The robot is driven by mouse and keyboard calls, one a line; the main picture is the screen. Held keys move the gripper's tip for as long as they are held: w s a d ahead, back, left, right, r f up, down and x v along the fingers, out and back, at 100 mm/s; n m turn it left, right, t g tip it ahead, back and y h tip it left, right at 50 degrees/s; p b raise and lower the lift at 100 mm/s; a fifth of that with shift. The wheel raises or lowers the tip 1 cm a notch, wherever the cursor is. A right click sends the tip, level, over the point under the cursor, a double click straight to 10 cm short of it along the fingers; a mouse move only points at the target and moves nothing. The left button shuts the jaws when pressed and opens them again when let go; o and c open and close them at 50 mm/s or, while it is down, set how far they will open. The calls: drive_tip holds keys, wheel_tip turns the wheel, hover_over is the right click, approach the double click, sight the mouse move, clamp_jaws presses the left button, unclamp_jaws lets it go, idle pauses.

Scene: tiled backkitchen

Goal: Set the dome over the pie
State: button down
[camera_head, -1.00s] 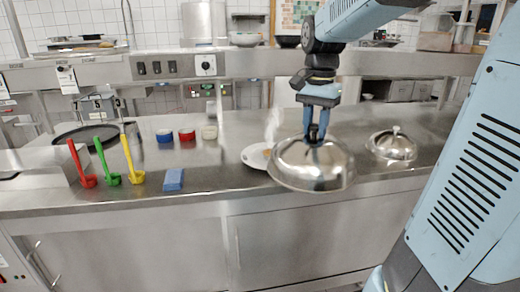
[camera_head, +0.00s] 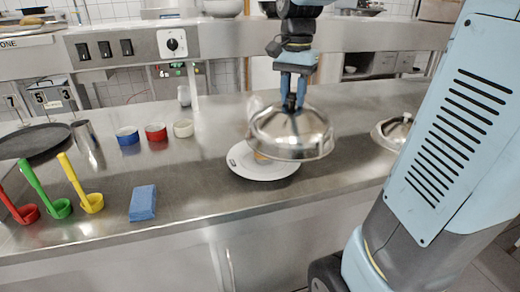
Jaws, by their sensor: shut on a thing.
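My gripper (camera_head: 292,102) points down and is shut on the knob of a shiny metal dome (camera_head: 290,135). The dome hangs in the air with its rim down, slightly tilted, over the right and far part of a white plate (camera_head: 245,172). A small bit of the golden-brown pie (camera_head: 260,157) shows on the plate under the dome's left rim; the dome hides the rest. Pale steam (camera_head: 255,103) rises behind the dome. The exact gap between rim and plate cannot be told.
A second, smaller dome (camera_head: 392,131) sits to the right, partly behind my arm. On the left are a blue sponge (camera_head: 143,203), red, green and yellow ladles (camera_head: 92,201), and blue, red and white tape rolls (camera_head: 156,132). The steel counter (camera_head: 200,185) around the plate is clear.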

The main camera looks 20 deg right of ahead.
drive_tip(key=shift+w+a+f, duration=0.1)
drive_tip(key=shift+w+a, duration=0.1)
drive_tip(key=shift+w, duration=0.45)
drive_tip(key=w+f, duration=0.1)
drive_tip(key=w, duration=0.1)
drive_tip(key=w+a+f, duration=0.1)
drive_tip(key=w, duration=0.2)
drive_tip(key=w+f, duration=0.1)
drive_tip(key=w, duration=0.2)
drive_tip(key=shift+a+f, duration=0.2)
drive_tip(key=shift+f, duration=0.1)
drive_tip(key=w+f, duration=0.5)
drive_tip(key=f, duration=0.4)
drive_tip(key=shift+a, duration=0.4)
drive_tip(key=shift+w+f, duration=0.1)
drive_tip(key=shift+f, duration=0.55)
drive_tip(key=c, duration=0.8)
unclamp_jaws()
